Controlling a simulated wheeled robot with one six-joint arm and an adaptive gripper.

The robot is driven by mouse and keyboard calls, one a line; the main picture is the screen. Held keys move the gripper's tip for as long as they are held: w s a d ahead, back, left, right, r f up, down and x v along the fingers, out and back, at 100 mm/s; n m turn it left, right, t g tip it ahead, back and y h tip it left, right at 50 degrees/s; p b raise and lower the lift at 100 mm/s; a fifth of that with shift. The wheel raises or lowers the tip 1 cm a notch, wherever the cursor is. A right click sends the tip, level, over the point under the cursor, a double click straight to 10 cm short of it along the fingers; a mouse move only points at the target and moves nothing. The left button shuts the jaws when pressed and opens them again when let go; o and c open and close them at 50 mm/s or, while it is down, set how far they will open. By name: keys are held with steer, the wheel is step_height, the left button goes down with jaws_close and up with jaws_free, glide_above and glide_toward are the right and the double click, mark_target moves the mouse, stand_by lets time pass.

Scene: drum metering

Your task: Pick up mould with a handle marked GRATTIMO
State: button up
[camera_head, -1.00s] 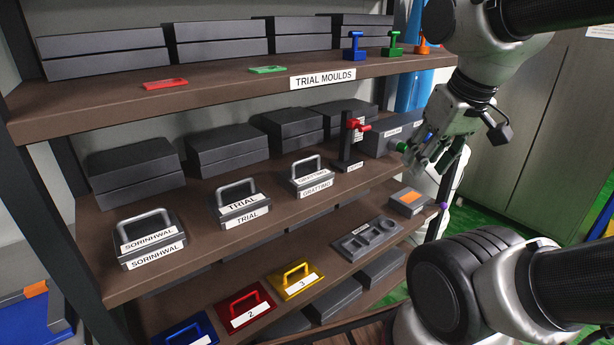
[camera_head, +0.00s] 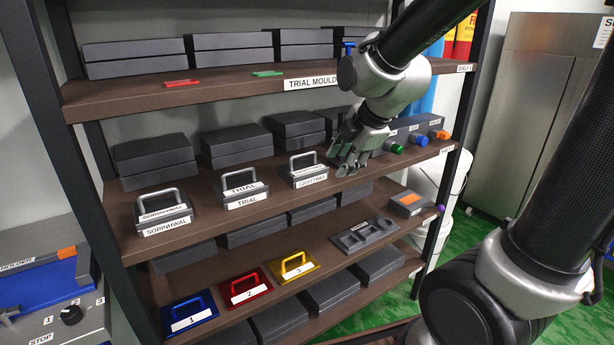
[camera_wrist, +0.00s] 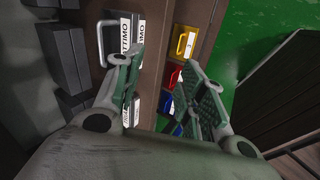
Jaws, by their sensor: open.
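The GRATTIMO mould (camera_head: 310,179) is a dark block with a silver loop handle and white labels. It sits on the middle shelf, right of the TRIAL mould (camera_head: 244,196) and the SORINHWAL mould (camera_head: 165,221). In the wrist view the GRATTIMO mould's label (camera_wrist: 125,38) shows at the top, partly cut off, its letters ending in "TTIMO". My gripper (camera_head: 343,168) is just right of the mould in the head view. The wrist view shows my gripper (camera_wrist: 162,100) with its fingers apart and nothing between them. The handle appears beyond the left finger, outside the gap.
The TRIAL MOULDS shelf (camera_head: 240,93) is above. Dark blocks (camera_head: 237,145) stand behind the handled moulds. Blue (camera_head: 190,314), red (camera_head: 245,289) and yellow (camera_head: 293,266) numbered moulds sit on the lower shelf. A box with coloured knobs (camera_head: 410,133) stands to the right.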

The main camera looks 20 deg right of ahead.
steer(key=w+n, duration=0.1)
steer(key=n, duration=0.1)
glide_toward(308, 153)
steer(key=x, duration=0.4)
steer(key=shift+f, duration=0.25)
steer(key=x, duration=0.5)
steer(key=shift+a+r, duration=0.1)
jaws_close()
